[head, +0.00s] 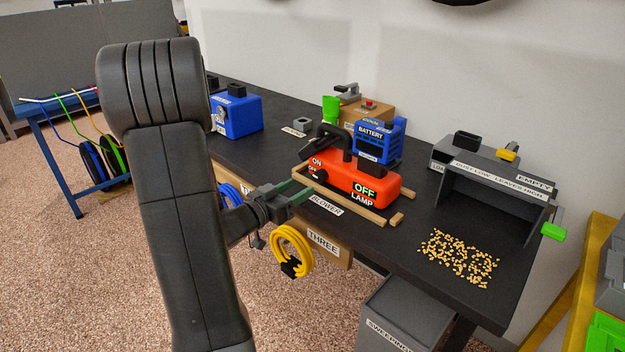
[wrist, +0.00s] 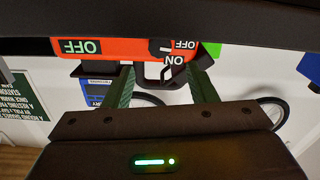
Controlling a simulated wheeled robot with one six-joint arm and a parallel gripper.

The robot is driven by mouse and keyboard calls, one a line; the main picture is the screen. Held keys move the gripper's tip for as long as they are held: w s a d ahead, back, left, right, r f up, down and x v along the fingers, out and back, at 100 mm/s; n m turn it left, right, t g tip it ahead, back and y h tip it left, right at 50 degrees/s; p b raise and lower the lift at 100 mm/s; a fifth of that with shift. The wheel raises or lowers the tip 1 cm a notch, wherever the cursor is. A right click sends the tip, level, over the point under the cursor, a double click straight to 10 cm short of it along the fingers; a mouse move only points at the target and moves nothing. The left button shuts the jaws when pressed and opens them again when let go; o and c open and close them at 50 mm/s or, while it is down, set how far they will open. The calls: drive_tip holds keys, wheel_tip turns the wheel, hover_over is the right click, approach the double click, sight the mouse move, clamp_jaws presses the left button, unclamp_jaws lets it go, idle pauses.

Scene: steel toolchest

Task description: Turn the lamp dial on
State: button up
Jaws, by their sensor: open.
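The lamp (head: 368,188) is an orange-red box with a black handle, standing on the dark bench inside light wooden strips. Its front has a small black dial (head: 320,174) with ON and OFF labels beside it, and a larger sign reading OFF. In the wrist view the dial (wrist: 158,46) appears upside down, between the small OFF and ON labels; its exact pointing is unclear. My gripper (head: 306,188) is open and empty, just in front of the dial end of the lamp. In the wrist view its green fingers (wrist: 162,72) straddle the dial's line, apparently short of it.
A blue battery box (head: 370,142) stands behind the lamp. A wooden strip (head: 345,203) runs along the lamp's front, close under my gripper. Yellow coiled cable (head: 291,251) hangs at the bench edge. Loose pellets (head: 459,257) and a grey bin (head: 490,195) are at right.

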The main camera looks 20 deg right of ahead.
sight(318, 176)
drive_tip(key=x, duration=0.7)
